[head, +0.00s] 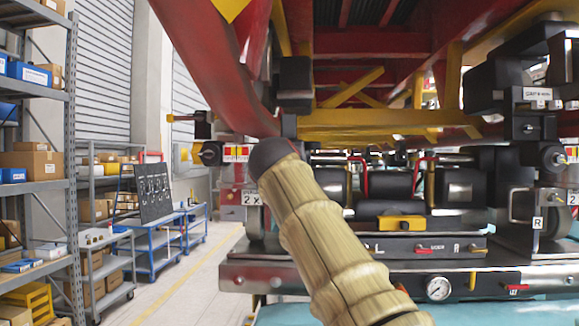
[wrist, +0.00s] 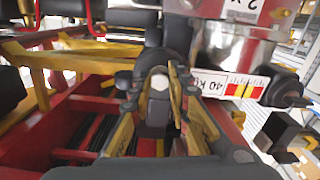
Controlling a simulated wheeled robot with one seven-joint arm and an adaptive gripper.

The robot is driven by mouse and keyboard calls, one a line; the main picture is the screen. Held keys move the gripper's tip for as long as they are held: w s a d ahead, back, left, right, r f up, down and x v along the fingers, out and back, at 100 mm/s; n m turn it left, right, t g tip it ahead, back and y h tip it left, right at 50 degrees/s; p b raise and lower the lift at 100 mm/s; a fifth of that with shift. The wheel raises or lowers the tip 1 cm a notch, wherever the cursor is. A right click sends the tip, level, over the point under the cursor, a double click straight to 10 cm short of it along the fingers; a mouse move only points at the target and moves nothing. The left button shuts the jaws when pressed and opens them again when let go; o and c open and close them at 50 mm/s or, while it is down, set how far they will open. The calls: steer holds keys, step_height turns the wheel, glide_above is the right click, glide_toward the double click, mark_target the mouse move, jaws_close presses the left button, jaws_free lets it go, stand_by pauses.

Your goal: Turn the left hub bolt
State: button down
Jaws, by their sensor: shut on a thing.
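My gripper (wrist: 160,85) is at the middle of the wrist view, pointing at the underside of the coaster train. Its fingers are shut on a small grey piece (wrist: 158,83), which I take to be the left hub bolt; the fingers cover most of it, and its turn angle cannot be read. A label with red and yellow blocks (wrist: 238,86) sits right beside the fingers in the wrist view. In the head view this label (head: 236,153) is just left of my arm's dark end, which hides the gripper and the bolt.
A black round end piece (head: 210,153) sticks out left of the label. Red and yellow train beams (head: 370,118) hang overhead. A bench with a gauge (head: 438,288) stands below. Shelving (head: 70,150) and blue carts (head: 160,240) line the left, with open floor (head: 190,275) between.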

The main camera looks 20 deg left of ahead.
steer(key=shift+w+a+f+m, duration=0.1)
steer(key=shift+f+m, duration=0.25)
steer(key=shift+m, duration=0.25)
steer(key=shift+m, duration=0.3)
steer(key=c, duration=2.1)
jaws_free()
steer(key=o, duration=0.4)
steer(key=shift+r, duration=0.3)
steer(key=shift+s, duration=0.25)
steer(key=shift+v, duration=5.9)
